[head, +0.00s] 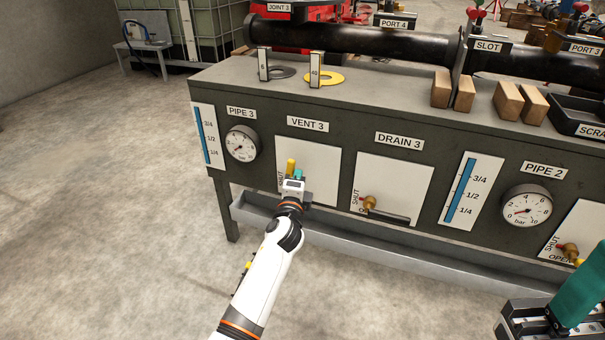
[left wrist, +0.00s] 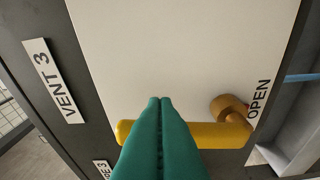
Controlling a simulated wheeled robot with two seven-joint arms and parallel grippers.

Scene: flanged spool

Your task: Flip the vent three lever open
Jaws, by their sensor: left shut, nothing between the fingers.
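The vent three panel (head: 318,172) is a white plate under the VENT 3 label (head: 307,125). Its yellow lever (head: 291,166) points up toward that label in the head view. In the left wrist view the lever (left wrist: 215,134) runs across the lower picture from a brass pivot (left wrist: 234,108) beside the word OPEN (left wrist: 258,98). My left gripper (head: 298,174) is at the panel, close beside the lever. Its green fingertips (left wrist: 160,101) are shut and empty and overlap the lever in the wrist view; I cannot tell whether they touch. My right gripper (head: 578,292) shows partly at bottom right.
A grey trough (head: 400,255) runs along the bench's lower front. The floor (head: 120,220) at left is clear.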

